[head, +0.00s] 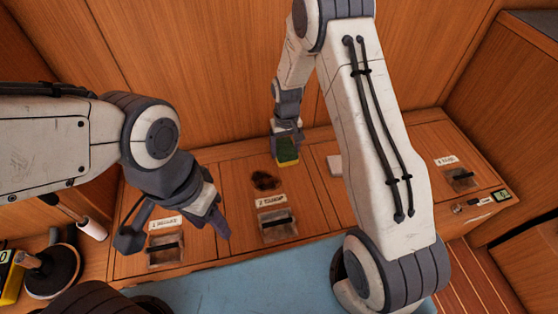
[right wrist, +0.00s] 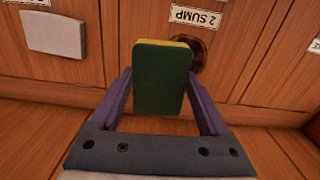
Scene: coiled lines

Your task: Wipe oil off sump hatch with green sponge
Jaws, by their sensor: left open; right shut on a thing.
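The green sponge (head: 287,152) has a yellow layer and is held in my right gripper (head: 286,140), close to the back wall. In the right wrist view the sponge (right wrist: 162,78) sits between both fingers, green side facing the camera. A dark brown oil patch (head: 265,181) lies on the sump hatch (head: 238,188), just left of and in front of the sponge. The patch (right wrist: 191,52) shows partly behind the sponge in the right wrist view. Whether the sponge touches the hatch I cannot tell. My left gripper (head: 215,220) is open and empty, above the boards left of the sump hatch's handle.
The sump label (head: 271,201) and recessed handle (head: 278,224) are in front of the oil. Another labelled hatch handle (head: 165,249) is at left, one (head: 461,178) at right. A white pad (head: 335,165) lies right of the sponge. A blue mat (head: 250,285) covers the front.

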